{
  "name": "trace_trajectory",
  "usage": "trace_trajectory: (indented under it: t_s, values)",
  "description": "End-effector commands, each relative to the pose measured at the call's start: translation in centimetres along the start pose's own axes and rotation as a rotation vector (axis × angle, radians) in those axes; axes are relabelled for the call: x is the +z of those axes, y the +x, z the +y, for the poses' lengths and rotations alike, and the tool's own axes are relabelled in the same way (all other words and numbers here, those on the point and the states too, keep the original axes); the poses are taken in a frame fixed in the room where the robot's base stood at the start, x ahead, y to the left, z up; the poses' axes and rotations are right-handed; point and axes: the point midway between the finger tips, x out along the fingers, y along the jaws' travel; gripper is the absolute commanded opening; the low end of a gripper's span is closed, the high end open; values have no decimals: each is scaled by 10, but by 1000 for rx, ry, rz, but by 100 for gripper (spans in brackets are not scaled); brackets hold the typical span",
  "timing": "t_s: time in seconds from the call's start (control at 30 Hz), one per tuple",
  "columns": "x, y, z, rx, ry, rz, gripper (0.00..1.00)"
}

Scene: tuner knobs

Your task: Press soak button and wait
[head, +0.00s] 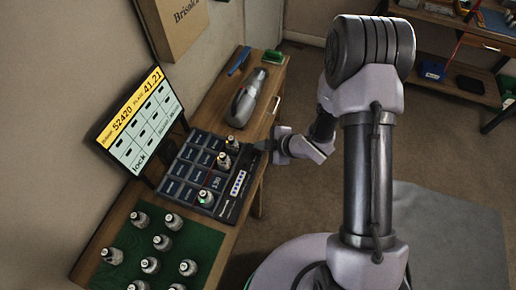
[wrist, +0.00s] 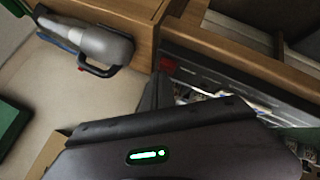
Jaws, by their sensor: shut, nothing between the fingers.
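A dark panel (head: 190,165) with a grid of labelled cells lies on the wooden bench in the head view. Several knob-like silver and black pieces, one of them (head: 206,197) with a green light, stand on it. A strip of small blue-lit buttons (head: 237,183) is at its right side. I cannot read which button is soak. My gripper (head: 266,145) is shut and empty beside the panel's upper right corner; contact cannot be told. In the wrist view a dark panel shows a red square (wrist: 168,65), and my gripper's dark housing covers the lower part.
A tilted screen (head: 140,125) with a yellow header stands behind the panel. A green mat (head: 190,240) with several similar pieces lies in front. A grey hand tool (head: 246,98), also in the wrist view (wrist: 92,42), and a green block (head: 272,57) lie farther back.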

Motion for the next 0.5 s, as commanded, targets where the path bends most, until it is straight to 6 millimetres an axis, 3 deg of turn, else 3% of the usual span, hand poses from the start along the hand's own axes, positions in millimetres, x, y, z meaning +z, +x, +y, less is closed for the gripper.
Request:
trace_trajectory:
  t_s: [0.5]
  values:
    - [4, 5, -4, 0, 0, 0, 0]
